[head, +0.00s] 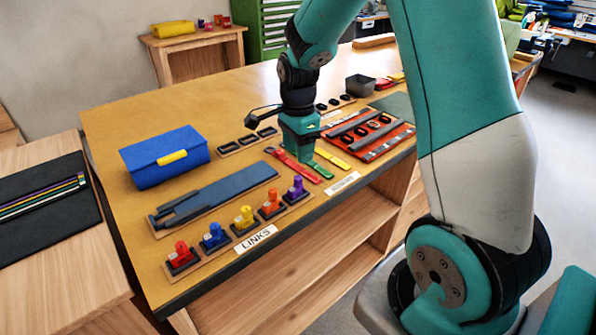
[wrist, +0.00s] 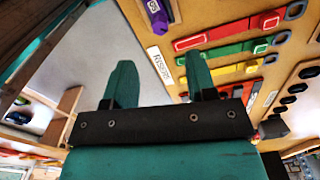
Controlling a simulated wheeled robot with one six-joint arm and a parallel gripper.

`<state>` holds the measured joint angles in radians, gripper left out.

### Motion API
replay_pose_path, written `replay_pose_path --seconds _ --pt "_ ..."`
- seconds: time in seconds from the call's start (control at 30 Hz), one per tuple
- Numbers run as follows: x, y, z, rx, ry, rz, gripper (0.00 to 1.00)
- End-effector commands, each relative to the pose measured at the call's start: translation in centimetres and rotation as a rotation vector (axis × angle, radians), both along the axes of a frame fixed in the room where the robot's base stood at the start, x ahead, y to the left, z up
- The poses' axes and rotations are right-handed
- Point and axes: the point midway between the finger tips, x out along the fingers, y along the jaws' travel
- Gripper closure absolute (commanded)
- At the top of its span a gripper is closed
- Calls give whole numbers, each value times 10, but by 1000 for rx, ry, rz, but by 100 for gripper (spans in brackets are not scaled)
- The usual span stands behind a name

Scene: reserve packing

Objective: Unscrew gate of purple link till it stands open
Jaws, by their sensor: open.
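The purple link (head: 296,188) stands upright on a dark base at the right end of the row of links, near the bench's front edge. In the wrist view the purple link (wrist: 157,18) shows at the top, beyond my fingertips. Its gate is too small to make out as open or closed. My gripper (head: 303,158) points down behind the purple link, apart from it, close to the red and green straps. In the wrist view my gripper (wrist: 160,76) has its two fingers spread with nothing between them.
Orange, yellow, blue and red links (head: 182,255) stand left of the purple one. Red, green and yellow straps (head: 318,170) lie beside my gripper.

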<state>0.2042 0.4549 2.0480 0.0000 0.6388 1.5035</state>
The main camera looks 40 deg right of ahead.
Motion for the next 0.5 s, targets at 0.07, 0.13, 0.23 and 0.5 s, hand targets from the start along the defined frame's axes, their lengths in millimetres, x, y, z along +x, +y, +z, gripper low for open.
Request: replay_pose_path --seconds 0.07,0.13,0.23,0.5 --pt "-1 0 -17 1 6 0 48" --pt "-1 0 -32 1 6 0 48" --pt "-1 0 -50 1 5 0 48" --pt "0 0 -78 0 2 1 48"
